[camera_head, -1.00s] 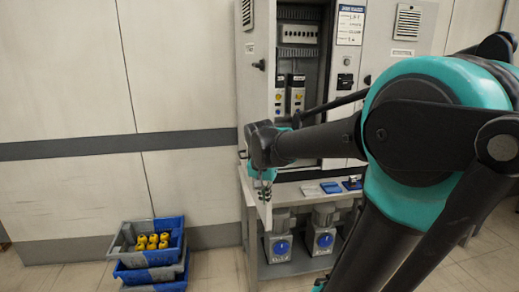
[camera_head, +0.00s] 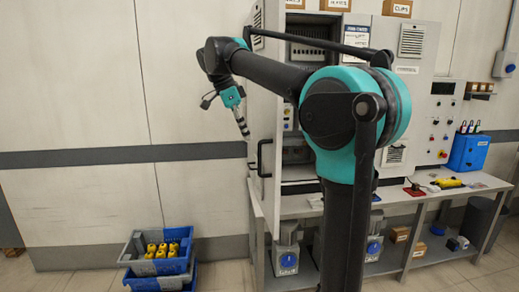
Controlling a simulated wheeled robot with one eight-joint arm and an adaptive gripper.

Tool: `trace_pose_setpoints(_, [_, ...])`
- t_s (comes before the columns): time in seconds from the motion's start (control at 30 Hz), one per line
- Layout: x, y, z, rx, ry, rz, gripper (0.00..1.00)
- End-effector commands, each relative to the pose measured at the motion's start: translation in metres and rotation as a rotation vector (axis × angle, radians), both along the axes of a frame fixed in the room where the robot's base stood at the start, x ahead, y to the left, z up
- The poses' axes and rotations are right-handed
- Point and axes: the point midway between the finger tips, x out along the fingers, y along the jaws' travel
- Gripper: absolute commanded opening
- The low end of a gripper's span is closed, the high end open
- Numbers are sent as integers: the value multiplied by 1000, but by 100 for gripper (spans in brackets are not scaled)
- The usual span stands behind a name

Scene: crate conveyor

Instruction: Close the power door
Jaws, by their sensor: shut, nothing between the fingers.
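The grey cabinet (camera_head: 410,55) stands against the wall, with an open front showing breakers (camera_head: 318,52) inside. A grey door (camera_head: 263,195) at its left side stands swung open towards me, seen at a steep angle, with a black bar handle (camera_head: 262,158). No readable label marks it as the power door. My gripper (camera_head: 245,132) is shut and empty, pointing down and right. In the picture it is just left of the door's outer edge, above the handle; whether it touches the door I cannot tell. My arm hides much of the cabinet opening.
A bench (camera_head: 400,196) runs under the cabinet, with small items on top and boxes below. Stacked blue and grey crates (camera_head: 150,282) with yellow parts stand on the floor at left. Cardboard boxes (camera_head: 397,8) sit on the cabinet. The wall area left of my gripper is clear.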

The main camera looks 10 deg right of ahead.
Motion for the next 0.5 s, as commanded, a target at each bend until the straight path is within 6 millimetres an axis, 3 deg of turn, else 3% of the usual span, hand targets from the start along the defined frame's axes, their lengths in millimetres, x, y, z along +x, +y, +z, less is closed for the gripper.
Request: trace_pose_setpoints(0.5, [2,-35,-87,1,0,1,0])
